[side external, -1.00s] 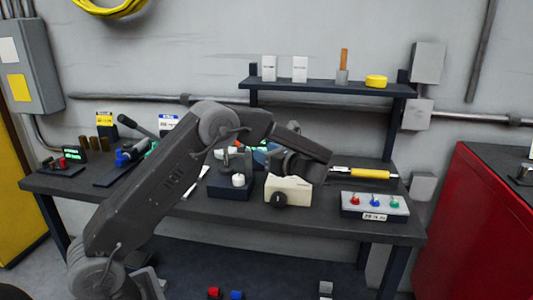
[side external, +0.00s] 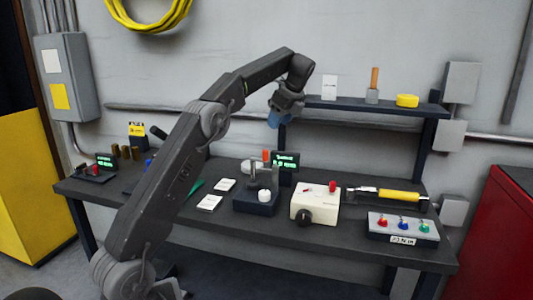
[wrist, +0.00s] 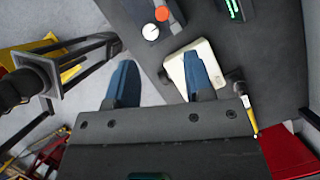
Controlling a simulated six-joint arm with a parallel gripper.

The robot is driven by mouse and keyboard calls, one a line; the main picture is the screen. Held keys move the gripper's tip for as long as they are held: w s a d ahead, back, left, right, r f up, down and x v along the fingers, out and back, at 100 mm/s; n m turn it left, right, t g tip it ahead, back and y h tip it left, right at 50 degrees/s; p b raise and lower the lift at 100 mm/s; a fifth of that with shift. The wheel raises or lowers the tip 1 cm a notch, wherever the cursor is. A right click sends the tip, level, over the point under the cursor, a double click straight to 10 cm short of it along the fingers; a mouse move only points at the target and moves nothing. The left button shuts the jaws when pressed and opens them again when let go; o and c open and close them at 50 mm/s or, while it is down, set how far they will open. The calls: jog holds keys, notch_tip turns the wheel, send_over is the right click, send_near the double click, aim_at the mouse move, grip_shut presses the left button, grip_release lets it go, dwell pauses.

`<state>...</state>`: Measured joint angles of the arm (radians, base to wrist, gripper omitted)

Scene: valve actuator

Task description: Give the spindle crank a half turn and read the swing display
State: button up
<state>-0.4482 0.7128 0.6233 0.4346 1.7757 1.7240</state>
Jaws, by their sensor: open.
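My gripper (side external: 283,112) is open and empty, raised above the bench near the left end of the shelf. Its two blue fingers stand apart in the wrist view (wrist: 159,65). Below it on the bench is a dark block (side external: 255,203) with a white knob (side external: 264,196) and upright posts. Beside that stands a cream box (side external: 315,205) with a black round knob on its front and a red knob on top. A small display with green text (side external: 286,160) stands behind; its text is too small to read. I cannot tell which part is the spindle crank.
A switch box (side external: 402,228) with red, blue and green knobs and a yellow-handled tool (side external: 398,195) are at the right. A second green-lit display (side external: 104,161) is at the far left. The shelf (side external: 380,108) is close to my gripper. White cards lie left of the dark block.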

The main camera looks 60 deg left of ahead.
aim_at(267, 151)
jog(key=x, duration=1.3)
jog(key=shift+w+a+f, duration=0.1)
jog(key=shift+w, duration=0.05)
jog(key=shift+c, duration=0.4)
grip_shut()
jog(key=shift+w, duration=0.1)
jog(key=shift+w+a+n+g+h, duration=0.25)
jog(key=shift+a+n+h, duration=0.15)
jog(key=shift+n, duration=0.75)
jog(key=shift+w+a+n+g+h, duration=0.3)
jog(key=shift+a+n, duration=0.1)
jog(key=shift+n, duration=0.7)
jog(key=shift+w+a+n+g+h, duration=0.3)
jog(key=shift+a+n, duration=0.15)
jog(key=shift+n, duration=0.7)
jog(key=shift+a+n, duration=0.15)
jog(key=shift+n, duration=0.25)
